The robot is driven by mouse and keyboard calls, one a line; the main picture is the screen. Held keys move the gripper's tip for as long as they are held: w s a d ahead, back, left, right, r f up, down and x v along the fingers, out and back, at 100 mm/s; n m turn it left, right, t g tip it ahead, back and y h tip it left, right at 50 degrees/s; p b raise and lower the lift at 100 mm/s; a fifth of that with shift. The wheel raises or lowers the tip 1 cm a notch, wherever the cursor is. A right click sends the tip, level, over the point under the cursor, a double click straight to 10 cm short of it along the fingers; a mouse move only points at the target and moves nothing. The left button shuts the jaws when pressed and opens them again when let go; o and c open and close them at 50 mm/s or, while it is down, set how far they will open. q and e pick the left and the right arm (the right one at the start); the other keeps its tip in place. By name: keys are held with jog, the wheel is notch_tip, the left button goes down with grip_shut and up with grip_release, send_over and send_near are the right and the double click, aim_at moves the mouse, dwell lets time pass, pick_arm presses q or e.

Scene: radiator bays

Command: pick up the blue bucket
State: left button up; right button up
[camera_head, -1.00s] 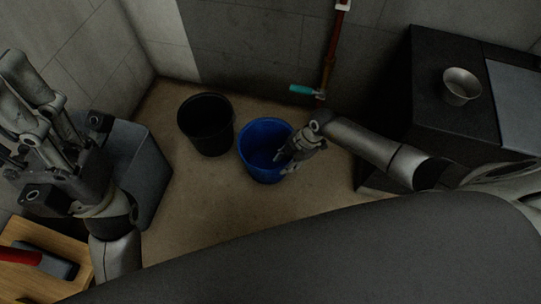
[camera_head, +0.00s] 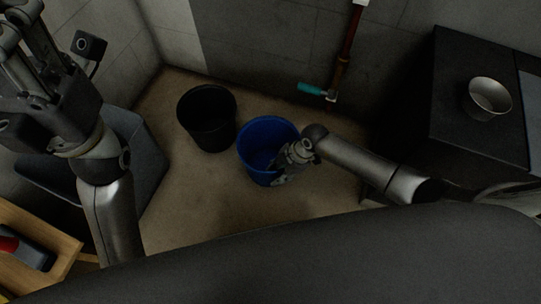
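The blue bucket (camera_head: 254,142) stands upright on the brown floor, its open top facing up. My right gripper (camera_head: 279,180) reaches in from the right and is at the bucket's right front rim, covering part of it. Its fingers are small and dark here, so I cannot tell whether they are closed on the rim. My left gripper (camera_head: 22,50) is large at the upper left, far from the bucket. Its fingertips are cut off by the picture edge.
A black bucket (camera_head: 207,140) stands close to the left of the blue one. A pipe with a teal-handled valve (camera_head: 312,89) runs down the back wall. A dark cabinet at the right bears a metal bowl (camera_head: 489,96). A wooden tray (camera_head: 60,262) is at the lower left.

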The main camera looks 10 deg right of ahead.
grip_shut()
jog(key=shift+r, duration=0.1)
dwell(0.4)
